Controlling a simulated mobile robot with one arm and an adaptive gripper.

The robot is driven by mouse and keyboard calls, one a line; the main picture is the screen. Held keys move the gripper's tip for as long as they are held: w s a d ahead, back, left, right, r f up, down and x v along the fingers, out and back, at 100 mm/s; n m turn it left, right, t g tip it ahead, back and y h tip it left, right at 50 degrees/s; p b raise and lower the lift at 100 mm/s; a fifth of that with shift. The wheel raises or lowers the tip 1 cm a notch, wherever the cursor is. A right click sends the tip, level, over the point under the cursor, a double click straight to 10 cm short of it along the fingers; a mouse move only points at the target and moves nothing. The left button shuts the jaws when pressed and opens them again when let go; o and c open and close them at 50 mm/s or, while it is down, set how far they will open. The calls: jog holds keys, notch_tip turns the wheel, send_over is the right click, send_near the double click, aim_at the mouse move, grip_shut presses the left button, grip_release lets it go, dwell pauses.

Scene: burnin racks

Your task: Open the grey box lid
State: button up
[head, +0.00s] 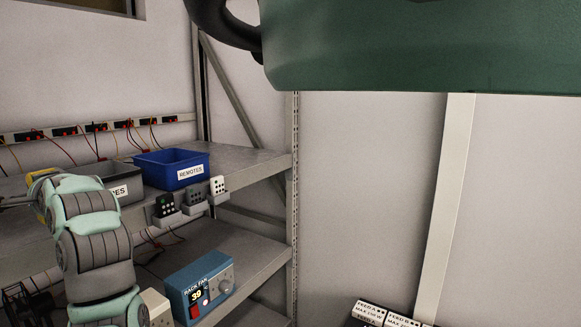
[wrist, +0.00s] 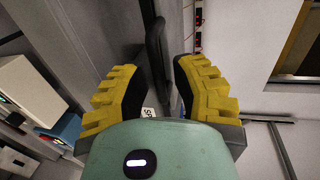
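A grey box (head: 125,190) stands on the upper shelf, its white label partly hidden by my arm. My gripper (head: 45,178) is at the left of the head view, beside the box, mostly hidden behind my arm. In the wrist view my gripper (wrist: 163,92) has its yellow fingers spread apart. A dark curved piece (wrist: 157,45) shows beyond and between the fingers; I cannot tell if it is part of the lid. No contact with it is visible.
A blue box (head: 172,168) labelled REMOTES stands right of the grey box. Several small remotes (head: 192,200) sit at the shelf's front edge. Red-and-black sockets with wires (head: 95,128) line the wall behind.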

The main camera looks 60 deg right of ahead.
jog(key=shift+o, duration=0.9)
jog(key=shift+a, duration=0.1)
jog(key=shift+s, duration=0.1)
jog(key=v, duration=0.7)
jog(key=shift+s, duration=0.2)
jog(key=shift+w+r, duration=0.1)
jog(key=shift+r, duration=0.05)
